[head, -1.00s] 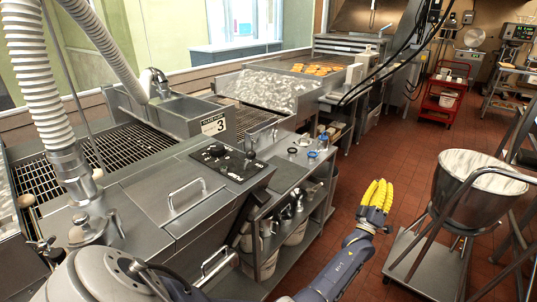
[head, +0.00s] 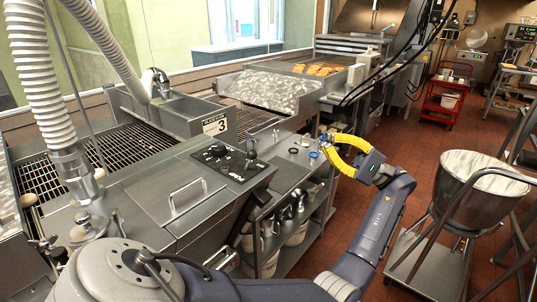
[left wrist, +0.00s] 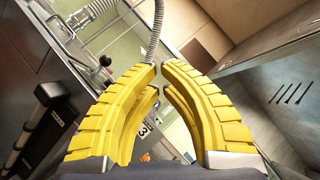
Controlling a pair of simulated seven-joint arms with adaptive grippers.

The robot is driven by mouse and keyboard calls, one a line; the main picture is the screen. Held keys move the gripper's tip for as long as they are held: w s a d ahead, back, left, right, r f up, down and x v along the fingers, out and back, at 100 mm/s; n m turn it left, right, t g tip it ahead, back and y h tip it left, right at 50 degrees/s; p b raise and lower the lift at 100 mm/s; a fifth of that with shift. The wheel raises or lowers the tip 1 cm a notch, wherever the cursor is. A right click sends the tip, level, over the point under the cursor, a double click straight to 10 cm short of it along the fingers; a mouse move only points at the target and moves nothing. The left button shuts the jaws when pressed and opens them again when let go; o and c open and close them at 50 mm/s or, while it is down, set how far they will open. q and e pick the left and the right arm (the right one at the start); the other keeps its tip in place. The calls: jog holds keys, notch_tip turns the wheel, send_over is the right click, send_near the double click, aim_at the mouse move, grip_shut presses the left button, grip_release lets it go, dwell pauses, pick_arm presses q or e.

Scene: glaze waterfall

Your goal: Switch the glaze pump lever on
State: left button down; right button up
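The glaze pump lever (head: 251,148) is a short handle with a dark round knob. It stands on a black control panel (head: 232,168) beside a black dial (head: 217,150). I cannot tell its switch position from its look. In the left wrist view a dark round knob (left wrist: 105,60), probably the lever's, shows left of the fingers. My left gripper (head: 324,147) has yellow ribbed fingers and is to the right of the panel, above the right end of the counter. My right gripper is not in view.
A sign marked 3 (head: 214,126) is on the steel trough behind the panel. Small blue rings (head: 313,154) lie on the counter near my gripper. A steel bowl on a stand (head: 480,190) is at the right. Red tiled floor is free between.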

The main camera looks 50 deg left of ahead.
pick_arm(q)
notch_tip(320, 180, down, 7)
jog(key=s+a+n+t+h, duration=0.2)
jog(key=n+h, duration=0.1)
jog(key=n, duration=0.3)
jog(key=shift+s+r+n, duration=0.2)
jog(key=shift+n, duration=0.1)
jog(key=shift+s, duration=0.1)
